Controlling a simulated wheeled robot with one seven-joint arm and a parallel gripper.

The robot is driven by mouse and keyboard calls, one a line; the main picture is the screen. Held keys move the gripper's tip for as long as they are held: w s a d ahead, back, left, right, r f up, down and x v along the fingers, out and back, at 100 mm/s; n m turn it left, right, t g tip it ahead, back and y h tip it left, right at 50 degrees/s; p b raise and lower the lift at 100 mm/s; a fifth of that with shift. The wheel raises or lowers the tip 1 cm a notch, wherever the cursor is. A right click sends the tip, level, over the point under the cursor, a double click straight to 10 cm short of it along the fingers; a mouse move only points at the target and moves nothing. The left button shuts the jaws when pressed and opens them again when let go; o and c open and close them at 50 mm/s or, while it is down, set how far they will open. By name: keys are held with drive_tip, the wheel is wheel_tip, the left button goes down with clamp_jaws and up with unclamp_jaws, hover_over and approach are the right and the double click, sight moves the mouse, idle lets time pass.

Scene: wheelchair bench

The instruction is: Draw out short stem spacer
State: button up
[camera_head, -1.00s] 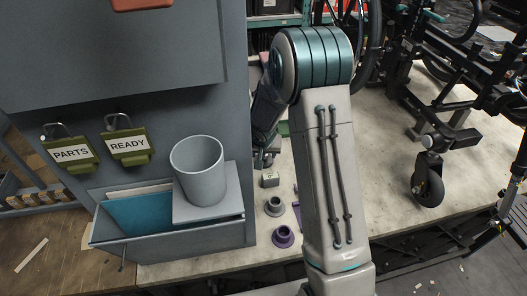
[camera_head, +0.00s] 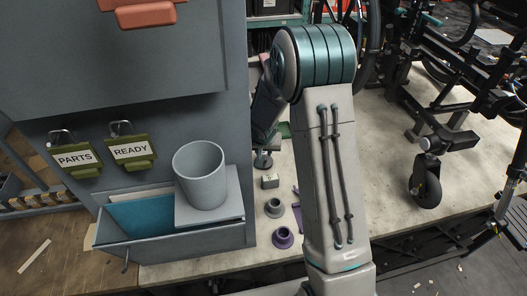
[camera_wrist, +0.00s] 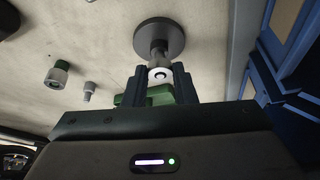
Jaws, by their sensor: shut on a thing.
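My gripper (camera_wrist: 160,85) is shut on a small white-ended spacer (camera_wrist: 160,73) in the wrist view. The spacer is in line with a short stem on a round dark grey base (camera_wrist: 160,38). I cannot tell whether the spacer is still around the stem or apart from it. In the head view my gripper (camera_head: 266,138) is mostly hidden by my own arm, and the stand's round base (camera_head: 263,161) shows below it on the bench. The spacer is not clear in the head view.
On the bench (camera_head: 380,140) are a small grey block (camera_head: 269,181), a grey ring (camera_head: 273,208) and a purple ring (camera_head: 282,238). A grey cabinet (camera_head: 190,110) with a cup (camera_head: 200,175) stands close on the left. A wheelchair frame with a caster (camera_head: 427,184) is at right.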

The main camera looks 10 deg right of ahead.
sight(264, 155)
drive_tip(key=shift+r+p, duration=1.15)
drive_tip(key=shift+r, duration=0.7)
